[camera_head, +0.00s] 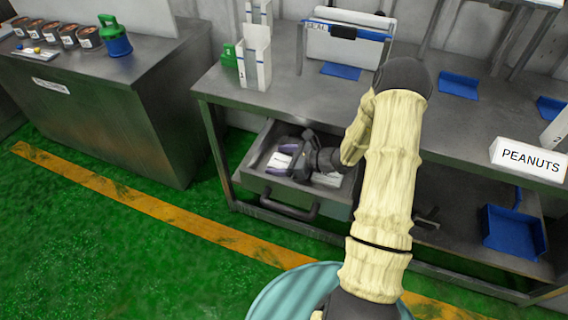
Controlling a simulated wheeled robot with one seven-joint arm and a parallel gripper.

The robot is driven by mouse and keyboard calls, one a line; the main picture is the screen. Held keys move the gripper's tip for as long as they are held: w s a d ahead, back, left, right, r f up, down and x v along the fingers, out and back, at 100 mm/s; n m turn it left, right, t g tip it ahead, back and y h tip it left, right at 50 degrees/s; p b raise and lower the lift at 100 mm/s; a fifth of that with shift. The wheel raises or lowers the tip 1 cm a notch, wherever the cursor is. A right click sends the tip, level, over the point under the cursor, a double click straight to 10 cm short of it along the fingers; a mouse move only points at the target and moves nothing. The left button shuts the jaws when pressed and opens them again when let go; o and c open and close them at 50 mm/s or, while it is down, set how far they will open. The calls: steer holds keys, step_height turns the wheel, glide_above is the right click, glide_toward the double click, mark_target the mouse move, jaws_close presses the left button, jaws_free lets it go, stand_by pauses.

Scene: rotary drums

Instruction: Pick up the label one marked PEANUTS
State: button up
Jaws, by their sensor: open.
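A white block marked PEANUTS (529,159) shows at the right, by the front edge of the metal workbench. My gripper (283,157) is open and points down into the pulled-out metal drawer (333,205) under the workbench, well to the left of that block. White label-like pieces (327,179) lie in the drawer under and beside my gripper. Any writing on them is too small to read. My gripper and wrist hide part of the drawer's inside. I cannot tell whether the fingers touch a piece.
The workbench (285,96) overhangs the drawer closely. White holders (255,60) and blue trays (459,85) stand on it. A teal drum (285,295) is at the bottom, below my arm. A metal counter (120,95) with several cans stands at the left. Green floor between is clear.

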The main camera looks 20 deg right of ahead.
mark_target(281, 161)
steer(key=shift+c, duration=0.2)
steer(key=c, duration=1)
step_height(281, 161, up, 10)
steer(key=shift+r+p, duration=0.1)
steer(key=shift+p, duration=0.4)
